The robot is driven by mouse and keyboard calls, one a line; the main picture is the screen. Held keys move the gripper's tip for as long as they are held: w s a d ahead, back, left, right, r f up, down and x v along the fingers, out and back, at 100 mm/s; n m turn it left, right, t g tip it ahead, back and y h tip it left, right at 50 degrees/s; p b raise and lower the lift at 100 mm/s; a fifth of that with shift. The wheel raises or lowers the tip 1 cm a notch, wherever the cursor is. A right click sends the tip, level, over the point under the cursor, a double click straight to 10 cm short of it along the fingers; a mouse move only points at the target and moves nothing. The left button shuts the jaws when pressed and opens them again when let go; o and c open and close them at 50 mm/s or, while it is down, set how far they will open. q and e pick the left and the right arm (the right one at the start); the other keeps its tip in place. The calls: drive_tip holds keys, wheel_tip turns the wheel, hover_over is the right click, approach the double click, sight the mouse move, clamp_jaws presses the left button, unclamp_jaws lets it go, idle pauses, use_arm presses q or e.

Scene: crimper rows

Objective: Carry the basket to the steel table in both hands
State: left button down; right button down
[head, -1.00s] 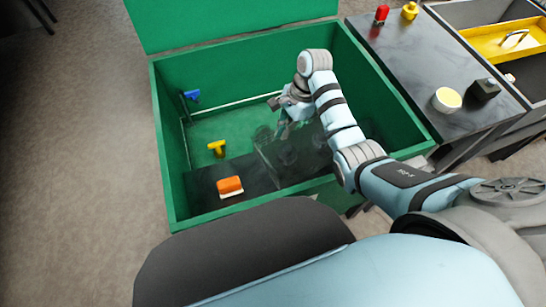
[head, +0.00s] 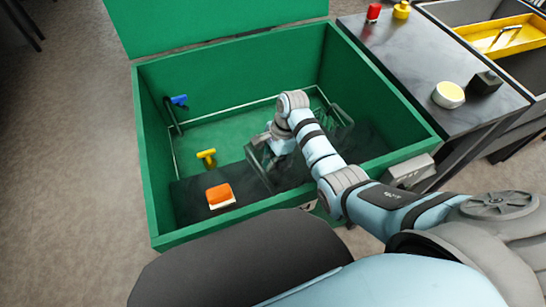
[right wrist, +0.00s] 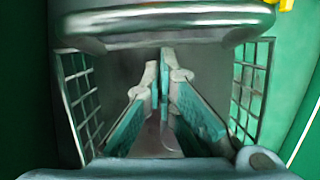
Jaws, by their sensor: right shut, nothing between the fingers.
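The basket (head: 260,172) is a dark wire basket inside the green bin, partly hidden behind my right arm. Its mesh sides (right wrist: 80,95) show left and right of the fingers in the right wrist view. My right gripper (head: 272,142) is down at the basket, between its sides as seen from the wrist. Its fingers (right wrist: 165,90) are shut with nothing between them. A thick grey bar (right wrist: 165,22) crosses the top of the wrist view. A dark grey table top (head: 410,65), perhaps the steel table, stands right of the bin. My left gripper is out of view.
The green bin's walls (head: 150,160) surround the basket. Inside lie an orange-and-white brush (head: 220,195), a yellow tool (head: 207,156) and a blue-headed tool (head: 179,101). The table holds a pale round tub (head: 448,95), a dark block (head: 485,83), and red (head: 374,12) and yellow (head: 401,9) items.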

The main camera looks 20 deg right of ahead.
idle(0.3)
drive_tip(key=shift+s+a+r+p, duration=0.1)
drive_tip(key=shift+a+r+p, duration=0.05)
drive_tip(key=shift+a+p, duration=0.4)
drive_tip(key=shift+s+a+r+p, duration=0.1)
drive_tip(key=shift+a+p, duration=0.35)
drive_tip(key=shift+p, duration=0.2)
drive_tip(key=shift+a+f, duration=0.1)
drive_tip(key=shift+a, duration=0.3)
drive_tip(key=shift+f, duration=0.2)
